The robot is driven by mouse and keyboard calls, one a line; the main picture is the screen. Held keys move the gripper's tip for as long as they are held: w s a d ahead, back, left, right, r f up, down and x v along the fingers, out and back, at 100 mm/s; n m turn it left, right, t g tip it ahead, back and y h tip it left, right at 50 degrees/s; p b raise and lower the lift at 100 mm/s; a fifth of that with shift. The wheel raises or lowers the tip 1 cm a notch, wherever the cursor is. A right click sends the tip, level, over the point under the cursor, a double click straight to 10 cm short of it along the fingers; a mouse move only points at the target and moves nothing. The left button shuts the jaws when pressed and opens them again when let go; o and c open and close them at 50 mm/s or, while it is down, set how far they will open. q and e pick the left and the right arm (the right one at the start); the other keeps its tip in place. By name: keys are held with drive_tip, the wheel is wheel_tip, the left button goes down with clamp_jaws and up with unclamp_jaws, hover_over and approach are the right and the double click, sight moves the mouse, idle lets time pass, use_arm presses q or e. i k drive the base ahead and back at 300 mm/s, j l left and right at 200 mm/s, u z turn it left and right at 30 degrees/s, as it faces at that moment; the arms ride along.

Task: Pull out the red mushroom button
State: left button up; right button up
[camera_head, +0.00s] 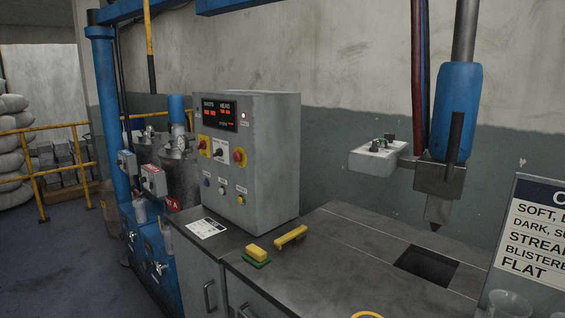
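A grey control box (265,165) stands on the metal bench. On its front face a red mushroom button (239,156) sits on a yellow plate, at the right. I cannot tell from here whether the button is pressed in or out. Neither of my grippers is in view.
A red digital display (220,114) is above the buttons. A paper sheet (206,228), a yellow-green brush (257,254) and a yellow-handled tool (291,236) lie on the bench (340,245). A blue nozzle head (456,110) hangs at right. A sign (532,235) stands at far right.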

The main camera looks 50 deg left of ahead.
sight(237, 157)
drive_tip(key=u, duration=1.95)
